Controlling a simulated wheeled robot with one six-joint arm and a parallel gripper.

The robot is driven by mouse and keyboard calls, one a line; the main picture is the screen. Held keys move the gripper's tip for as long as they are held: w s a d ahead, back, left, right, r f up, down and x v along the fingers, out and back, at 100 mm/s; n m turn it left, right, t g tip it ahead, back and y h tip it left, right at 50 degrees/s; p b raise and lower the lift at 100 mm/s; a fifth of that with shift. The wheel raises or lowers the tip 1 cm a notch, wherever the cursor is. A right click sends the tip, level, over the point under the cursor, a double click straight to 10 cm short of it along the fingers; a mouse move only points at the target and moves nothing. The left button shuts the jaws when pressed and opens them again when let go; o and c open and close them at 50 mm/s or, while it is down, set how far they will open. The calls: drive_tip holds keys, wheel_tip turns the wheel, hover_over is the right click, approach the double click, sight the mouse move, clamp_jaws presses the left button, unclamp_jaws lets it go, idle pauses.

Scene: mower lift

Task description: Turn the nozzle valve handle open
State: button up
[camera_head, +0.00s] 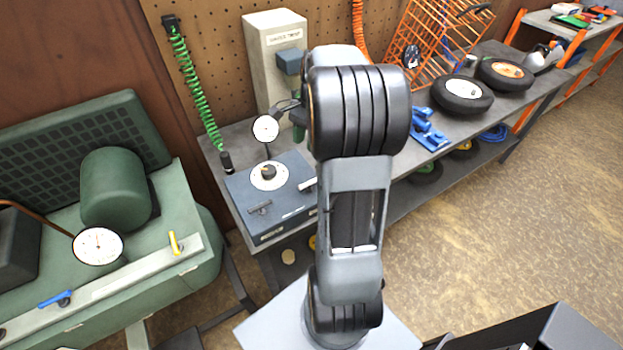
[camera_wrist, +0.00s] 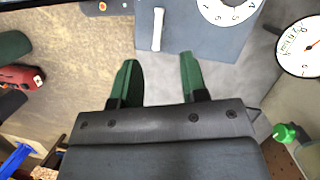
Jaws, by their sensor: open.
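A blue-grey control box (camera_head: 280,222) sits on the grey bench, with a round dial (camera_head: 268,176) on top. A pale lever handle (camera_head: 307,184) is on its right side, and a dark lever handle (camera_head: 259,207) is at its front left. I cannot tell by label which is the nozzle valve handle. In the wrist view the pale lever (camera_wrist: 158,29) stands upright in the picture, just beyond my gripper (camera_wrist: 158,58). The two green fingers are apart, with nothing between them.
A round gauge (camera_head: 266,128) rises behind the dial. A tall beige cabinet (camera_head: 274,60) stands behind it. A green compressor (camera_head: 118,190) with yellow (camera_head: 175,243) and blue (camera_head: 56,298) levers is at left. Wheels (camera_head: 462,94) and blue parts (camera_head: 428,132) lie on the bench at right.

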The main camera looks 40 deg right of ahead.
sight(311, 181)
drive_tip(key=d+f+m+y, duration=0.2)
drive_tip(key=d+f+m, duration=0.1)
drive_tip(key=d+m, duration=0.15)
drive_tip(key=shift+n, duration=0.45)
drive_tip(key=x, duration=0.4)
drive_tip(key=p+x, duration=0.1)
drive_tip(key=x, duration=0.3)
drive_tip(key=d+x, duration=0.1)
drive_tip(key=x, duration=0.3)
drive_tip(key=shift+s+a+f, duration=0.15)
drive_tip(key=shift+s+f, duration=0.25)
drive_tip(key=shift+f, duration=0.15)
clamp_jaws()
